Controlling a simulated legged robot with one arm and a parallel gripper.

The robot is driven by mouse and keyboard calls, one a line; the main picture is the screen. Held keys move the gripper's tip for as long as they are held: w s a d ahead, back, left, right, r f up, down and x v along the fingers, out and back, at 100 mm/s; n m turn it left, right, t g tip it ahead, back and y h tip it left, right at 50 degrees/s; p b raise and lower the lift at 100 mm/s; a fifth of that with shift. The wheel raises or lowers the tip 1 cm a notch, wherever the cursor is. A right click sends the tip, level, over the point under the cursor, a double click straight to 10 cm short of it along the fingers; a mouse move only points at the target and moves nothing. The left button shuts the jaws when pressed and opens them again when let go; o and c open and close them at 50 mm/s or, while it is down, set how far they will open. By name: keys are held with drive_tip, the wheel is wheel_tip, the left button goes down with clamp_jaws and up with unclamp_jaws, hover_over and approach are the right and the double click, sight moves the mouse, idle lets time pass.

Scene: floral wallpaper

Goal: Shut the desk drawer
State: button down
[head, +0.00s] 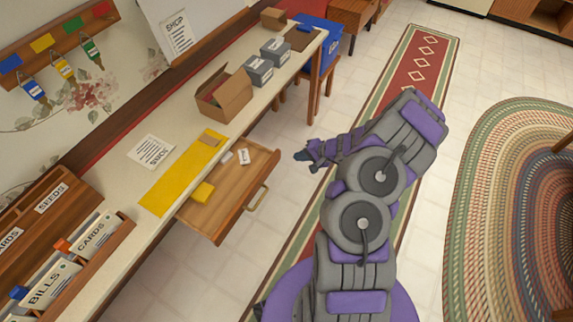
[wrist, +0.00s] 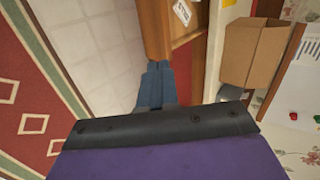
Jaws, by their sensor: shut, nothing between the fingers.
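The desk drawer (head: 230,192) is open and sticks out from under the long desk top (head: 120,225). Its wooden front has a brass handle (head: 258,197). A yellow block (head: 203,192) and small white items lie inside. My gripper (head: 300,156) is shut and empty, to the right of the drawer and apart from it in the head view. In the wrist view my gripper (wrist: 157,82) points toward the wooden drawer (wrist: 185,25), whose edge shows at the top. The handle is not clear in that view.
An open cardboard box (head: 224,95) and grey boxes (head: 259,70) stand on the desk. A blue bin (head: 318,45) stands beyond its far end. Pale tiled floor (head: 285,135) lies clear beside the drawer. A red runner rug (head: 415,72) lies under my arm.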

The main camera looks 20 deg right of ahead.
wheel_tip(320, 180, down, 3)
drive_tip(key=s+d, duration=0.2)
drive_tip(key=d, duration=0.1)
drive_tip(key=b, duration=0.3)
approach(277, 161)
drive_tip(key=shift+m+h, duration=0.3)
drive_tip(key=shift+m, duration=0.1)
drive_tip(key=shift+x, duration=3.1)
drive_tip(key=shift+a, duration=0.15)
